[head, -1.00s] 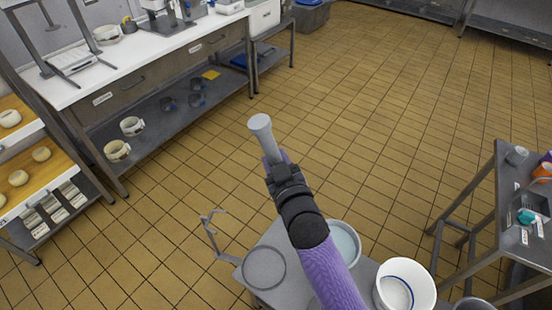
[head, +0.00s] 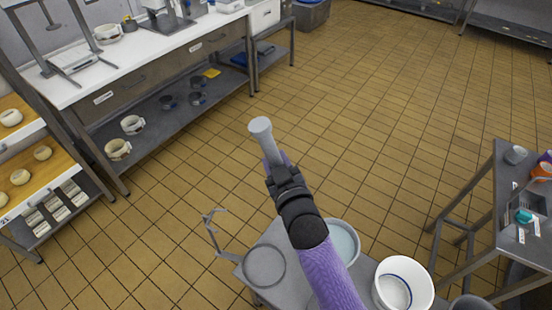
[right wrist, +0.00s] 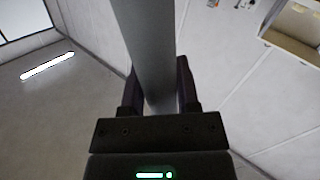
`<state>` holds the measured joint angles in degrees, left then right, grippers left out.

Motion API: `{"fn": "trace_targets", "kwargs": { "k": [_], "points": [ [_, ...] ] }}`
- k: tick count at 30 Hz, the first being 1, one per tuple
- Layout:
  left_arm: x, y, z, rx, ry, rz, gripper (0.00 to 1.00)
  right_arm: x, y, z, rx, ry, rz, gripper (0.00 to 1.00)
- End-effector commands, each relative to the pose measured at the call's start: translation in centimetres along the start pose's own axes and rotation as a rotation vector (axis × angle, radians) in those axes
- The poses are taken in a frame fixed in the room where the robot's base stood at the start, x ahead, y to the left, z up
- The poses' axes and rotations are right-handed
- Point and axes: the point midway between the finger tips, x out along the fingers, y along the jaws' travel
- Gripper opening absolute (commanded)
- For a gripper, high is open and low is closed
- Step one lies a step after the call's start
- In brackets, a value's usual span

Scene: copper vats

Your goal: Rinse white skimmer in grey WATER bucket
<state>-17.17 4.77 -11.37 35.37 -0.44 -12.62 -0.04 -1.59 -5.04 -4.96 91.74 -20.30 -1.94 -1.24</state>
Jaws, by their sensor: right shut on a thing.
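My right gripper (head: 276,165) is shut on a pale grey, round-ended handle (head: 261,130), which points up and away in the head view. The handle also shows as a grey bar between the fingers in the right wrist view (right wrist: 147,55). A pale grey bucket (head: 354,238) with pale liquid stands below, partly hidden behind my right arm. No WATER label is readable. My left gripper is out of view.
A white bucket with a blue ring (head: 428,288) stands right of the grey one. A round ring-shaped holder (head: 247,262) is at the left on the same low grey surface. A metal table (head: 500,190) with small items stands at the right. Open tiled floor lies beyond.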

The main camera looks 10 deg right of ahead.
Motion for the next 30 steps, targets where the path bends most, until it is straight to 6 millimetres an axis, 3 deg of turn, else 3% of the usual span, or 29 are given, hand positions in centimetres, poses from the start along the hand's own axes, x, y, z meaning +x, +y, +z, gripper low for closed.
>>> {"fn": "trace_targets", "kwargs": {
  "k": [10,17,30],
  "points": [
    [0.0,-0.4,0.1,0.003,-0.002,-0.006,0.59,0.7,0.2,-0.1,-0.001,0.001,0.001,0.0],
    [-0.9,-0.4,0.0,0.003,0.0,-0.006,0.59,-0.4,0.0,-0.2,-0.001,0.001,0.001,0.0],
    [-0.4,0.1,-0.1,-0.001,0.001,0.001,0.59,0.8,0.2,-0.1,-0.001,0.002,0.001,0.0]
  ]
}}
